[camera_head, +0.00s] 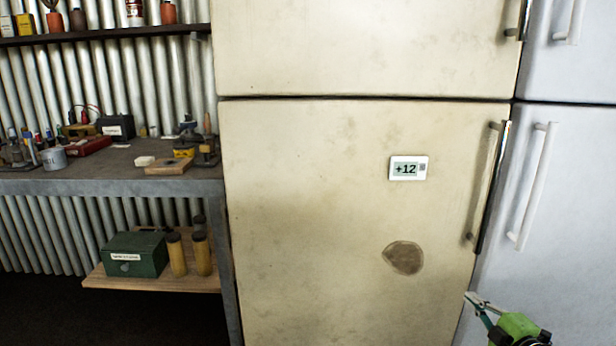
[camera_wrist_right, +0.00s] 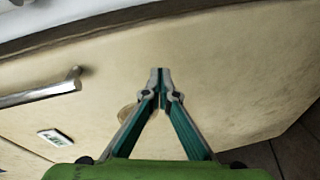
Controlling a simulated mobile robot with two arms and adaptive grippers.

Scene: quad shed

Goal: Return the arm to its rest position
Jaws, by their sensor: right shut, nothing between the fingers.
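My right gripper (camera_head: 474,300) shows at the bottom right of the head view, with its green body at the lower edge. It is in front of the lower right corner of the cream fridge door (camera_head: 310,220). In the right wrist view my right gripper (camera_wrist_right: 161,72) points at the cream door, its teal fingers brought together at the tips with nothing held. The door's metal handle (camera_wrist_right: 40,92) lies to the left there, apart from the fingers. My left gripper is not in view.
The cream door is closed, with a display (camera_head: 408,168) reading +12 and a brown stain (camera_head: 403,258). A white fridge (camera_head: 560,200) stands close on the right. A workbench (camera_head: 60,185) with small tools and a low shelf (camera_head: 150,283) with a green box (camera_head: 136,254) are on the left.

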